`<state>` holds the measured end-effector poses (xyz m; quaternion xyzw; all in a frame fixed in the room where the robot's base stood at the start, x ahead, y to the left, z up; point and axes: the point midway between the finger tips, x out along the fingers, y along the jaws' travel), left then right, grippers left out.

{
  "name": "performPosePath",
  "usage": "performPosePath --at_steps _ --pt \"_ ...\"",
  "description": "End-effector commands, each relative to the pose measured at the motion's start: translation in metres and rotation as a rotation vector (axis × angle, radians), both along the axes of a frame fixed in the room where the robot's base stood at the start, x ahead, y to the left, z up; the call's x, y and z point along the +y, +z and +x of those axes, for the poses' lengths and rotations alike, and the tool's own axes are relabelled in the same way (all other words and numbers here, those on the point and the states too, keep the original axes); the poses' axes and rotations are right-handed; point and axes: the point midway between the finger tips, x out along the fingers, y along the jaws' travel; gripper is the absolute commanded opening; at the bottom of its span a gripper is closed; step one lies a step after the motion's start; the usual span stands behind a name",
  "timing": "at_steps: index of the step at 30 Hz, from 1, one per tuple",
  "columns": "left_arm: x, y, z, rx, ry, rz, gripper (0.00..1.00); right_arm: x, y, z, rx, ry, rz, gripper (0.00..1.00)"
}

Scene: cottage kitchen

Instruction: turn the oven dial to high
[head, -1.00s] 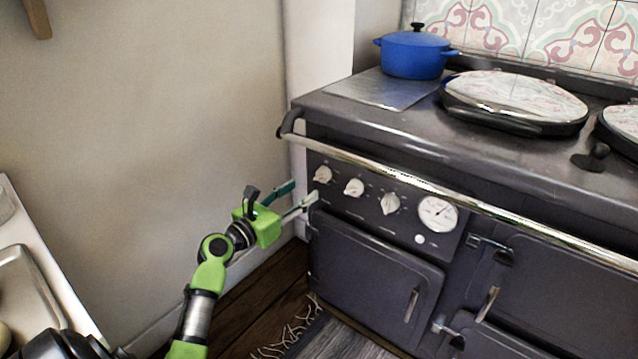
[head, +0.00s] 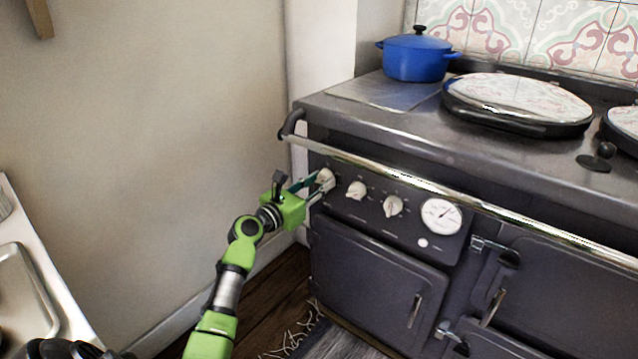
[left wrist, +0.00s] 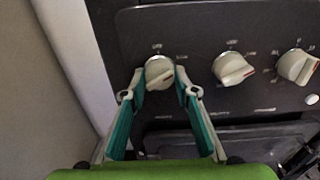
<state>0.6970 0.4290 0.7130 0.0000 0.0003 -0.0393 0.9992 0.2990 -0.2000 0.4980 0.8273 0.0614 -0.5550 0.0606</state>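The oven (head: 365,278) is a dark range with a row of three cream dials on its front panel. The leftmost dial (head: 325,178) is between the fingertips of my left gripper (head: 318,186). In the left wrist view, that dial (left wrist: 159,72) sits between the two teal fingers of the left gripper (left wrist: 160,92). The fingers are spread, with a small gap on each side of the dial. The middle dial (left wrist: 232,68) and the right dial (left wrist: 297,66) are to the right, clear of the fingers. The labels are too small to read.
A chrome rail (head: 450,192) runs across the oven front just above the dials. A round white gauge (head: 441,216) is right of them. A blue pot (head: 416,57) stands on top. A wall is close on the left, and a counter (head: 40,285) is at lower left.

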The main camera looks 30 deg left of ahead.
Motion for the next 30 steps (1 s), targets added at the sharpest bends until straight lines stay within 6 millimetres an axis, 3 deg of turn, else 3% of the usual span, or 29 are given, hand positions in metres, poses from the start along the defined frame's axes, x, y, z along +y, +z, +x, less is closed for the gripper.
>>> performPosePath --at_steps 14,24,30 --pt "0.001 0.0 0.0 -0.006 0.001 0.067 0.06 -0.001 0.0 -0.004 0.015 0.0 -0.003 0.4" --pt "0.001 0.0 0.0 -0.026 0.0 0.328 0.06 -0.003 -0.003 -0.014 0.056 -0.003 -0.01 0.4" --pt "0.002 0.0 0.0 -0.041 0.002 0.518 0.06 -0.002 -0.004 -0.009 0.034 -0.003 -0.006 0.4"
